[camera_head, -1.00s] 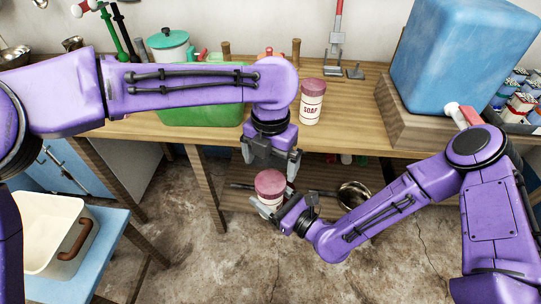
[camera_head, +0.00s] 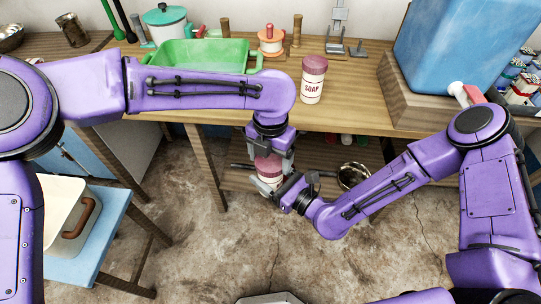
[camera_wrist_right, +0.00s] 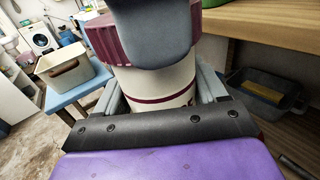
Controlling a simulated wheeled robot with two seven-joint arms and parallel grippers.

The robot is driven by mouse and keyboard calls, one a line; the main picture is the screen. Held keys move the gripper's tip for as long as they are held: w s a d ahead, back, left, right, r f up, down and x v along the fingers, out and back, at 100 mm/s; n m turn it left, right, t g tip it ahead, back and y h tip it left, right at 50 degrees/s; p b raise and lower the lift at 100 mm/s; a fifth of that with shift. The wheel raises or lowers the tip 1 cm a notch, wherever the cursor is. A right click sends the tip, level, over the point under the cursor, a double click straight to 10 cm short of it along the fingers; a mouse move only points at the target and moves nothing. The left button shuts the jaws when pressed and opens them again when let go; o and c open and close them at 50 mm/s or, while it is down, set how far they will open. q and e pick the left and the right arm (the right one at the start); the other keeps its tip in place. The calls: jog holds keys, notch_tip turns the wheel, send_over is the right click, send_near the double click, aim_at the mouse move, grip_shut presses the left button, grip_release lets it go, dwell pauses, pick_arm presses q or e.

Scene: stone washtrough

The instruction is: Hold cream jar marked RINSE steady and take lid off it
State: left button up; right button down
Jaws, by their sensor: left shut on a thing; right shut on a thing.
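A cream jar (camera_head: 267,181) with a dark pink lid (camera_head: 267,165) is held in the air in front of the table, between my two grippers. My right gripper (camera_head: 277,186) is shut on the jar's body from the side. The right wrist view shows the cream jar (camera_wrist_right: 157,85) with a dark red band between the fingers, and the ribbed lid (camera_wrist_right: 112,40) on top. My left gripper (camera_head: 268,153) comes from above and is shut on the lid. The lid sits on the jar.
A similar jar marked SOAP (camera_head: 312,82) stands on the wooden table (camera_head: 350,112). Also there are a green tray (camera_head: 205,55) and a large blue tank (camera_head: 450,45) with a tap. A cream basin (camera_head: 65,205) sits on a blue stand at left. Floor below is clear.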

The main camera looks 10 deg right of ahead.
pick_arm(q)
jog(key=n, duration=0.7)
jog(key=shift+r, duration=0.1)
jog(key=n, duration=0.7)
jog(key=shift+d, duration=0.1)
jog(key=n, duration=0.6)
